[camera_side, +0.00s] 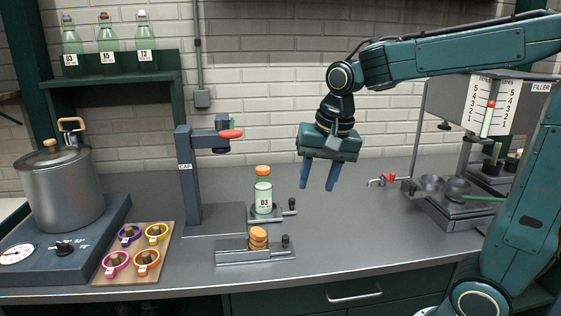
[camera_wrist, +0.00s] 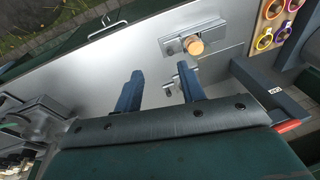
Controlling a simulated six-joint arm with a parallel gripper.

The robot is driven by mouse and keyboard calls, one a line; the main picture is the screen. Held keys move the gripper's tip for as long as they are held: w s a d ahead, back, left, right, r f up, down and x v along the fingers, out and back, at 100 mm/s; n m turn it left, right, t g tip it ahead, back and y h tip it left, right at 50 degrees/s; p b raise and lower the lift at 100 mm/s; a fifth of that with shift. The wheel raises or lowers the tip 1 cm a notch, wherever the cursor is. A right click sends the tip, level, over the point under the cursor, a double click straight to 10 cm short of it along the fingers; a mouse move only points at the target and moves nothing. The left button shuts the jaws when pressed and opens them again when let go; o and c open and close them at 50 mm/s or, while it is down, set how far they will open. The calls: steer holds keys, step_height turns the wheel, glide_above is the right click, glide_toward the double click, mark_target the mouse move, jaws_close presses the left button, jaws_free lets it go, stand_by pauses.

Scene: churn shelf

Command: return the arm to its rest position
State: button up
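My gripper (camera_side: 319,175) hangs above the counter near the middle of the side view, with its two blue fingers pointing down. The fingers are apart with nothing between them. In the wrist view the gripper (camera_wrist: 159,88) also shows its fingers spread over bare counter. The bottle labelled 03 (camera_side: 263,194), with an orange cap, stands upright on a small holder to the left of my gripper and apart from it.
A cap stack (camera_side: 258,238) sits on a metal fixture in front. The capping post (camera_side: 187,175) with a red handle, a pot (camera_side: 60,190) and a board of coloured rings (camera_side: 150,228) stand left. The filler (camera_side: 480,160) stands right. Shelf bottles (camera_side: 107,45) are upper left.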

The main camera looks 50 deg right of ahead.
steer(key=s+a+n+t, duration=0.2)
steer(key=s+n+t, duration=0.1)
steer(key=s+n, duration=0.7)
steer(key=shift+s+a+f, duration=0.3)
steer(key=shift+s+f, duration=0.05)
steer(key=shift+s, duration=1.65)
